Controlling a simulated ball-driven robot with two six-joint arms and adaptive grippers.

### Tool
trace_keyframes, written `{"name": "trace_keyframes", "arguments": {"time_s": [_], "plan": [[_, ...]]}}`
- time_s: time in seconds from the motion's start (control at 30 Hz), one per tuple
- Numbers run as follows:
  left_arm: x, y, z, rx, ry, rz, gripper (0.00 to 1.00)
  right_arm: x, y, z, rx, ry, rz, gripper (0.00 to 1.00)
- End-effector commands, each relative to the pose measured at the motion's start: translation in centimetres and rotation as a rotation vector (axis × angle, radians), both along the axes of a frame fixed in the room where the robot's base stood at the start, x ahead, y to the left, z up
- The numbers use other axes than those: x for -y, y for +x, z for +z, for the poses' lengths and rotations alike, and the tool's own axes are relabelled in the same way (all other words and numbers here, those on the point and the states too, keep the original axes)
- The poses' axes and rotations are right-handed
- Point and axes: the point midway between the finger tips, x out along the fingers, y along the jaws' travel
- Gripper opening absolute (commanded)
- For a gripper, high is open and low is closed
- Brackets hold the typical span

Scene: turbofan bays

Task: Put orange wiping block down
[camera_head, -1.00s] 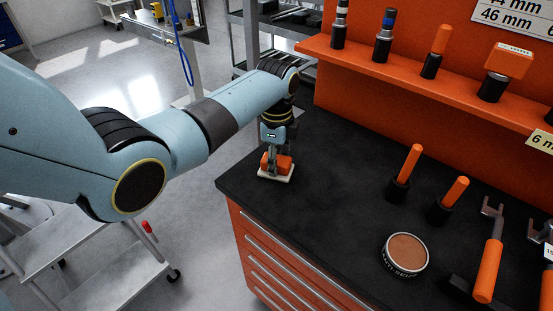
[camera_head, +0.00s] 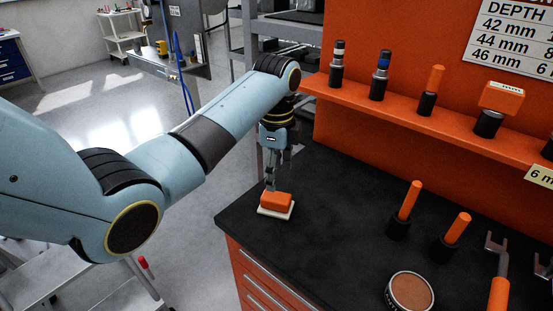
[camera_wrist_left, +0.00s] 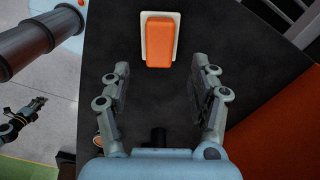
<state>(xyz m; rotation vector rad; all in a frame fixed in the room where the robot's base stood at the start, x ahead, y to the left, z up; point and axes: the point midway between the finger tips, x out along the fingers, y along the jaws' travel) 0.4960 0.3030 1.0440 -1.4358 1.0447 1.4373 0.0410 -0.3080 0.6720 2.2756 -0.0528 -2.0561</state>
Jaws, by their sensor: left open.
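The orange wiping block (camera_head: 276,201) sits on its white base near the left corner of the black worktop (camera_head: 330,225). In the left wrist view the block (camera_wrist_left: 159,42) lies flat, beyond the fingertips and apart from them. My left gripper (camera_head: 270,182) is just behind and above the block in the head view. In the left wrist view my left gripper (camera_wrist_left: 160,85) has its fingers spread wide with nothing between them. My right gripper does not show clearly enough to place in the head view.
A round tin (camera_head: 410,291) stands at the front right. Orange-handled tools (camera_head: 409,200) (camera_head: 457,228) stand upright in black holders on the worktop. An orange shelf (camera_head: 440,125) with several tools runs along the back. The worktop's middle is clear.

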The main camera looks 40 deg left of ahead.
Motion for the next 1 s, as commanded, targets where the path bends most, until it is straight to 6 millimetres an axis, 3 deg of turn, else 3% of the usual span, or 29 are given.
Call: {"name": "trace_keyframes", "arguments": {"time_s": [0.13,0.33,0.87,1.0], "plan": [[0.0,0.1,2.4,0.002,0.000,0.001,0.61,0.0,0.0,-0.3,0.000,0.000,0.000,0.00],[0.0,0.0,3.8,0.000,0.000,0.000,0.61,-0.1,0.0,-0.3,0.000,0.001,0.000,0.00],[0.0,-0.2,3.7,0.001,0.001,0.007,0.61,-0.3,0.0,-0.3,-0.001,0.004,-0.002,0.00],[0.3,-2.9,1.9,0.025,0.016,0.115,0.61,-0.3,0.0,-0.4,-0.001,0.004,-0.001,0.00]]}}
